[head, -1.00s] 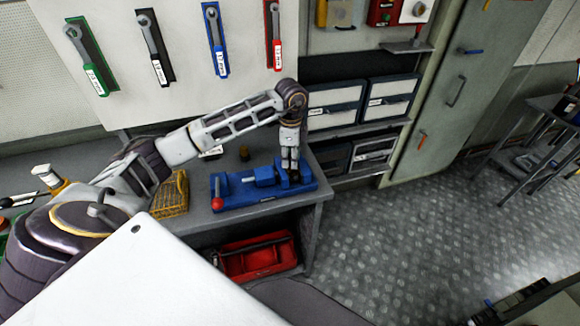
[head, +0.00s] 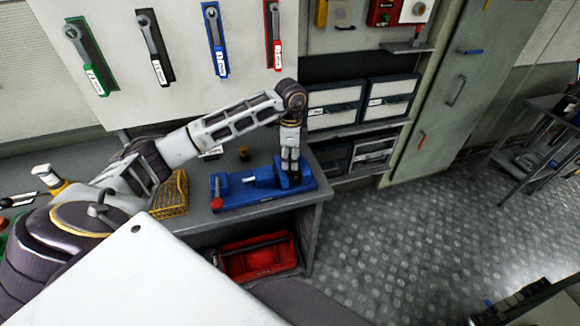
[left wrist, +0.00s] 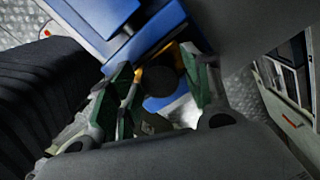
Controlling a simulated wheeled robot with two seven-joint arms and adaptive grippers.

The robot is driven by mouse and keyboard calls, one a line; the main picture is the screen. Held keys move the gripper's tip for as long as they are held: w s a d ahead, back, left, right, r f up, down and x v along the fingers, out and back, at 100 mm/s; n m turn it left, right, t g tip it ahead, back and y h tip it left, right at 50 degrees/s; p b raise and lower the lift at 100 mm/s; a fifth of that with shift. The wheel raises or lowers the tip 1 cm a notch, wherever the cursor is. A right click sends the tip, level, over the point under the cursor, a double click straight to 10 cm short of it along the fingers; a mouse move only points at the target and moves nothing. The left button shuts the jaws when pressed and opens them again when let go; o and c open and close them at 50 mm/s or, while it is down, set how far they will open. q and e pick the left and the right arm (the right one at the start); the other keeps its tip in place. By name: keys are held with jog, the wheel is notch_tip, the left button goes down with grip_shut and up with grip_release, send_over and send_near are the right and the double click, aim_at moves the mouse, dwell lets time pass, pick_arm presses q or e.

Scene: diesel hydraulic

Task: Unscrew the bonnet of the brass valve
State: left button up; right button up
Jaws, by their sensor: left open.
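A blue vise (head: 232,192) stands on the grey workbench. My left gripper (head: 290,174) points down over the vise's right end. In the left wrist view the gripper (left wrist: 158,88) is open, its green-padded fingers on either side of a dark round part. A brass-yellow piece (left wrist: 150,78), seemingly the valve, shows beside that part, with the blue vise (left wrist: 100,18) above it in the picture. I cannot tell whether the fingers touch it. In the head view the gripper hides the valve. My right gripper is not in view.
A yellow wire basket (head: 170,195) stands left of the vise, and a small dark cylinder (head: 243,153) behind it. A red toolbox (head: 255,257) is under the bench. Wrenches hang on the back panel (head: 185,80). Drawers (head: 333,108) stand to the right.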

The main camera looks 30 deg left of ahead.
pick_arm(q)
jog(key=shift+m, duration=12.6)
jog(key=c, duration=0.8)
jog(key=shift+n, duration=0.3)
